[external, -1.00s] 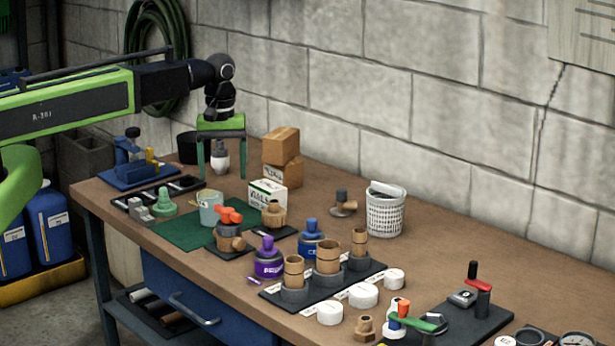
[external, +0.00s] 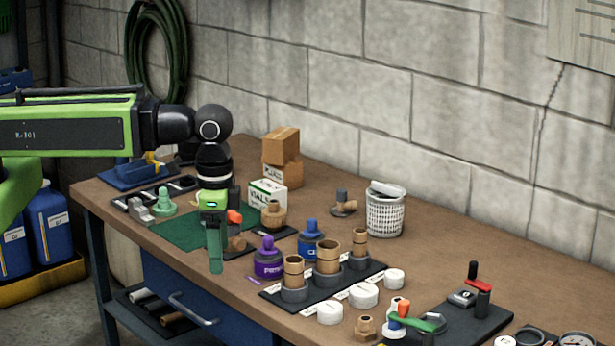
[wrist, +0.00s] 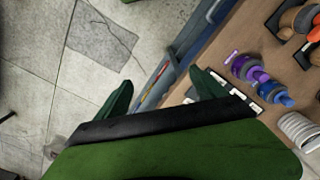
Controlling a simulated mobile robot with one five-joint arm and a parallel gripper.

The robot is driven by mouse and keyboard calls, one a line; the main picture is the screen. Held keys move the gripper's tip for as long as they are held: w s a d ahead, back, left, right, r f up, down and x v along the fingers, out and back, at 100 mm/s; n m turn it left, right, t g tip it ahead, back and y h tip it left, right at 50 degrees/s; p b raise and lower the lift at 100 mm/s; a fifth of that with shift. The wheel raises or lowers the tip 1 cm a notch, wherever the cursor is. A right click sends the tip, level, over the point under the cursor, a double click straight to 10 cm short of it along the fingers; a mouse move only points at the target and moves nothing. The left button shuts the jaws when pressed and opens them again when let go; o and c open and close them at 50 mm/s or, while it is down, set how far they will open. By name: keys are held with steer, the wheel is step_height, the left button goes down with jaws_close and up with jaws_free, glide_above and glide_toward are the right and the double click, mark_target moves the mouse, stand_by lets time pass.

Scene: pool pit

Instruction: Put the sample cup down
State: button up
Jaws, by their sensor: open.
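My gripper (external: 215,262) is open and empty in the external view, pointing down near the front edge of the workbench. Its fingers line up so that only one shows clearly. In the wrist view, the open fingers of my gripper (wrist: 160,95) are spread over the bench's front edge and the floor. The green mat (external: 178,229) lies behind and left of my gripper. I cannot make out the sample cup now; a pale cup that stood on the mat earlier is hidden behind my gripper and wrist.
A brown valve with an orange handle (external: 235,217) is partly hidden just behind my gripper. A purple bottle (external: 268,259) and a blue bottle (external: 311,240) stand to the right. A black rack (external: 318,285) holds brown fittings. A white basket (external: 385,212) stands farther back.

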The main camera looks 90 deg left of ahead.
steer(key=d+n+h, duration=0.3)
steer(key=d+n, duration=0.3)
steer(key=n, duration=0.1)
steer(key=a+n+t+h+b, duration=0.7)
steer(key=a+n+b, duration=0.85)
steer(key=a, duration=1.85)
steer(key=s+a+f+n+t+y+b, duration=0.1)
steer(key=s+a+n+t, duration=0.1)
steer(key=s+a, duration=0.5)
steer(key=s+a+f+n+t+y+b, duration=0.1)
steer(key=s+a+f+n+y+b, duration=0.1)
steer(key=s+a+n, duration=0.2)
steer(key=s+a+f+n+t+y+b, duration=0.1)
steer(key=s+a+f+n+t, duration=0.1)
steer(key=s+a, duration=0.8)
steer(key=shift+s+a+f+n+t+y, duration=0.15)
steer(key=shift+s+a+n, duration=0.1)
steer(key=shift+a, duration=0.75)
steer(key=shift+s+a+n+t+y, duration=0.15)
steer(key=shift+a+n, duration=0.05)
steer(key=shift+a, duration=0.8)
steer(key=b+x, duration=0.7)
steer(key=x, duration=1)
steer(key=shift+w+f, duration=0.2)
steer(key=shift+w, duration=0.05)
steer(key=shift+r, duration=0.1)
